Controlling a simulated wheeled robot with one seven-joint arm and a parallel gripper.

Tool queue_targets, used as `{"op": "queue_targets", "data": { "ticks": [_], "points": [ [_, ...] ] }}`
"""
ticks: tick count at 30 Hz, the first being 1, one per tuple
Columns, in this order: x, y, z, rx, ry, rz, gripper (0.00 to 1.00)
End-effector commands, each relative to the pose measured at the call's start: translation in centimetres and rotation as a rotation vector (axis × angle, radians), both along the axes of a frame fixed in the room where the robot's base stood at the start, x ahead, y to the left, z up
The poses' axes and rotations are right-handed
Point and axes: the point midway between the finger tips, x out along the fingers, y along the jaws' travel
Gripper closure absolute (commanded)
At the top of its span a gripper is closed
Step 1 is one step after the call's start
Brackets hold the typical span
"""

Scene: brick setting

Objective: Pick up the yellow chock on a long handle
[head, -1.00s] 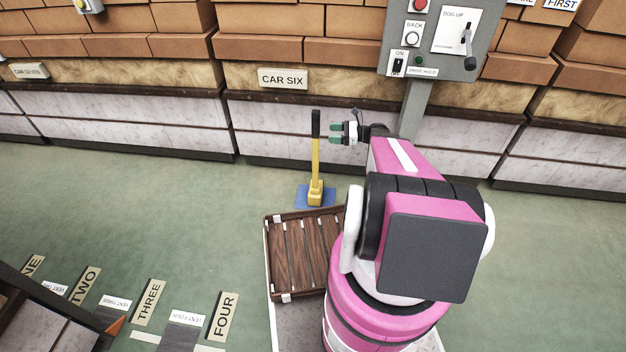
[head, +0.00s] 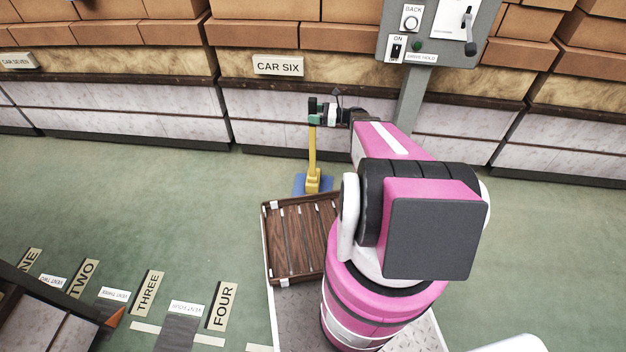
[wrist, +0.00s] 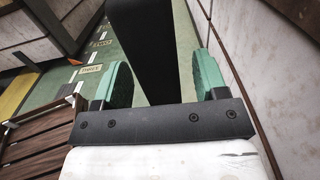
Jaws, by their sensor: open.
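The yellow chock (head: 313,182) stands on a blue mat (head: 299,184) on the floor, with its long handle upright. The handle is yellow below and has a black grip at the top. My gripper (head: 315,114) is at the height of the black grip in the head view. In the wrist view, the black grip (wrist: 145,50) stands between the two green fingertips of my gripper (wrist: 160,83). The fingers are apart, with a visible gap on the right side of the grip. The left finger looks closer to it; I cannot tell whether they touch.
A slatted wooden tray (head: 290,277) sits on my base, near the chock. A grey control panel (head: 432,40) on a post stands to the right. The brick car labelled CAR SIX (head: 278,66) runs behind.

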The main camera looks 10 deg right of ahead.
Motion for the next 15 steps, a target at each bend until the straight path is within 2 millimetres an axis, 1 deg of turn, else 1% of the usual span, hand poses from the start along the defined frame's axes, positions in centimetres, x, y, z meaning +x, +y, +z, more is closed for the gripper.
{"op": "queue_targets", "data": {
  "ticks": [1, 5, 12, 13, 14, 15],
  "points": [
    [0.3, 0.8, 0.1, 0.000, 0.000, 0.003, 0.34],
    [0.8, 2.2, 0.0, 0.001, 0.000, 0.001, 0.34],
    [0.8, 2.4, 0.1, 0.000, 0.000, 0.000, 0.34],
    [0.8, 2.4, 0.1, 0.000, 0.000, 0.000, 0.41],
    [0.8, 2.4, 0.1, 0.000, 0.000, 0.000, 0.50],
    [0.8, 2.4, 0.1, 0.000, 0.000, 0.000, 0.63]
  ]
}}
